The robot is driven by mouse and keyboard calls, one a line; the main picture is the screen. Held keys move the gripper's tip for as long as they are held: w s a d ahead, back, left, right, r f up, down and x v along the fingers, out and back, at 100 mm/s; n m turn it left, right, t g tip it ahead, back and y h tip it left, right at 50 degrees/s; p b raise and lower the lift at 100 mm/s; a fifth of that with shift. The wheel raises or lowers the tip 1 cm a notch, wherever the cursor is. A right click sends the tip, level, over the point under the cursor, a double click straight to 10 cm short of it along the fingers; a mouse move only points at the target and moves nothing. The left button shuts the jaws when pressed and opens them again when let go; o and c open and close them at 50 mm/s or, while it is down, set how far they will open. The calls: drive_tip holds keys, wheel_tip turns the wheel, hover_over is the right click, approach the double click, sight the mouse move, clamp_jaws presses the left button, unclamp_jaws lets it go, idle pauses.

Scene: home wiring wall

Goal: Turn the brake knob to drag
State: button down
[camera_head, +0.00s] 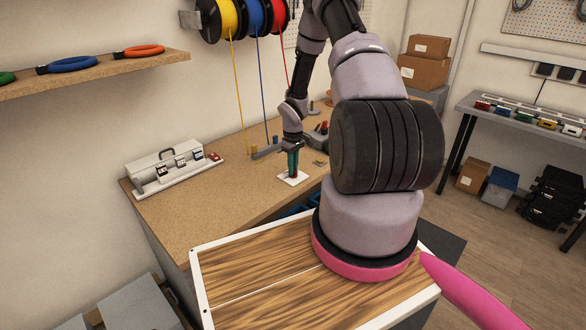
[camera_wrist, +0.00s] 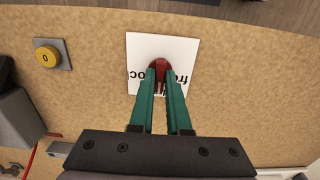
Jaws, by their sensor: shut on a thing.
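The brake knob (camera_wrist: 160,63) is red and sits on a white plate (camera_wrist: 183,50) on the workbench. Parts of dark lettering, "loc" and "fr", show upside down on the plate in the wrist view. My gripper (camera_wrist: 161,76) has green fingers, shut on the knob from both sides. The fingers hide part of the knob and the lettering, so its pointing direction cannot be told. In the head view my gripper (camera_head: 292,172) comes down from above onto the white plate (camera_head: 288,180), and the knob is mostly hidden.
A yellow button marked 0 (camera_wrist: 46,56) on a grey plate lies beside the knob's plate. A white rail with a handled case (camera_head: 172,170) stands at the bench's left. Yellow, blue and red spools (camera_head: 252,18) hang above, with wires running down to the bench. The front-left bench top is clear.

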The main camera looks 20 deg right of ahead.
drive_tip(key=c, duration=0.9)
unclamp_jaws()
drive_tip(key=shift+r, duration=0.1)
wheel_tip(320, 180, up, 11)
drive_tip(key=shift+f, duration=0.15)
